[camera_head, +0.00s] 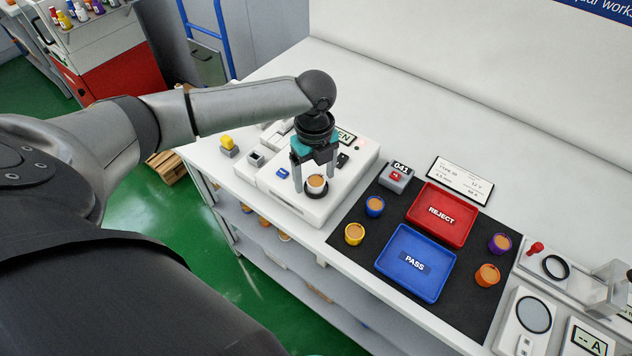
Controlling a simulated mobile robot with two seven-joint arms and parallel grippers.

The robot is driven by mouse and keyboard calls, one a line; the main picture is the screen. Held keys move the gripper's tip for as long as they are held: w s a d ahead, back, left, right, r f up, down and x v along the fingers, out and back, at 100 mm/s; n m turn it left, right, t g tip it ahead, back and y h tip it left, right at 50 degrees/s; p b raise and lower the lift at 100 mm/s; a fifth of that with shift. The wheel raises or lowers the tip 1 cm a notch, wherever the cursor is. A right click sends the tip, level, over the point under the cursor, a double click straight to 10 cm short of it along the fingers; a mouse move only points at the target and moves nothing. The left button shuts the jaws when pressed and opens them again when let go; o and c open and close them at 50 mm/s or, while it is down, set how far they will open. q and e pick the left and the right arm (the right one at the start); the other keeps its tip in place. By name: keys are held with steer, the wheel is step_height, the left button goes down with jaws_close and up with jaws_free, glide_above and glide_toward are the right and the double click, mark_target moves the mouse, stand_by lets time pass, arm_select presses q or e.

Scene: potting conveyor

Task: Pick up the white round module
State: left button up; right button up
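The white round module (316,186) has an orange-brown top and sits upright in a dark round seat on the white bench device. My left gripper (315,179) reaches down over it from above. Its two fingers are apart, one on each side of the module, and gaps seem to show between fingers and module. The view does not show clear contact.
A black mat (372,268) holds a red REJECT tray (467,213), a blue PASS tray (383,262), and blue (375,206), yellow (354,234), purple (499,244) and orange (487,275) modules.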

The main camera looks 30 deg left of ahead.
arm_select(q)
jaws_close()
stand_by(0.5)
steer(key=shift+r, duration=0.1)
